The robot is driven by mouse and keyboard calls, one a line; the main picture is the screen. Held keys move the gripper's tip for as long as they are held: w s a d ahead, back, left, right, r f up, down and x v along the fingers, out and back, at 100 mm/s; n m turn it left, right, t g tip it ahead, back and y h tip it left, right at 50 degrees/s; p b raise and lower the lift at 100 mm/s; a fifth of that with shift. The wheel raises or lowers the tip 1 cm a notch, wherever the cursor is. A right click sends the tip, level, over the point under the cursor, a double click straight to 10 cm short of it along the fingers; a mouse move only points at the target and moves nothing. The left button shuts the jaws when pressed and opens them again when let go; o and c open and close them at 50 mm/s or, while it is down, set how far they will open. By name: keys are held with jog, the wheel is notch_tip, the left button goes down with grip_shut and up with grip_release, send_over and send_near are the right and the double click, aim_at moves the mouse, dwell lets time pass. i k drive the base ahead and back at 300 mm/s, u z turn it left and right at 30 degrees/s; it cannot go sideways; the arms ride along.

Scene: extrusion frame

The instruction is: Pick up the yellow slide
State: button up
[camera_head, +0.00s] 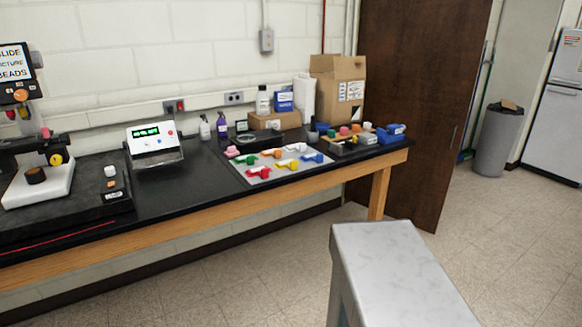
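The yellow slide (287,163) lies on a pale grey tray (257,182) on the black-topped bench. It is a small piece with a rounded yellow part, near the tray's front middle. A red piece (265,173) is at its front left, an orange piece (272,153) behind it, a blue piece (313,157) to its right and a green piece (240,160) to its left. My gripper is not in view, so its state and any contact with the slide do not show.
A display box (153,139) and dark apparatus stand left on the bench (185,190). Bottles, cartons (340,85) and a parts tray crowd its back and right end. A pale flat-topped block fills the lower right; I cannot tell whether it is mine. Floor (240,270) before the bench is clear.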

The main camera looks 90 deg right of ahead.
aim_at(291, 164)
jog(key=k, duration=1.6)
jog(key=z, duration=0.65)
jog(key=i, duration=0.65)
jog(key=u, duration=0.1)
